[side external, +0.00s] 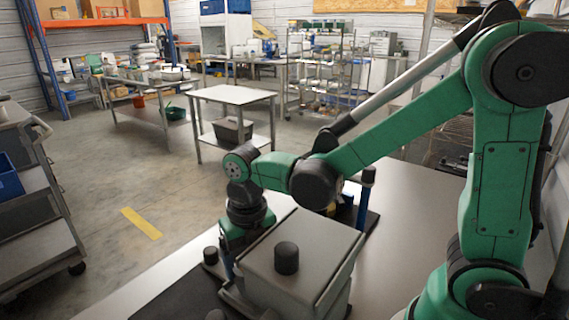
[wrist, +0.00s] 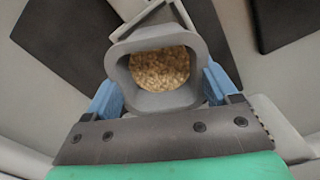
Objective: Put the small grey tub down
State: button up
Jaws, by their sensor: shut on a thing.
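The small grey tub (wrist: 155,103) shows in the wrist view, its open mouth facing the camera and tan, grainy material (wrist: 160,68) inside. My gripper (wrist: 163,82) is shut on it, with one blue finger on each side. In the side external view my gripper (side external: 240,262) points down at the left of a large grey box (side external: 305,245) with a black knob on top. The box hides much of the gripper there, and I cannot make out the tub clearly. I cannot tell whether the tub touches the surface below.
A dark mat (side external: 172,302) lies on the light table at the front left. Another dark mat (side external: 371,222) lies behind the box, with a black-topped blue post (side external: 366,190) near it. In the wrist view, dark patches (wrist: 70,40) flank the tub on a grey surface.

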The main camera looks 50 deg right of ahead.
jog(key=shift+f, duration=0.1)
jog(key=o, duration=0.9)
notch_tip(320, 180, up, 12)
jog(key=shift+r, duration=0.1)
jog(key=shift+f, duration=4.75)
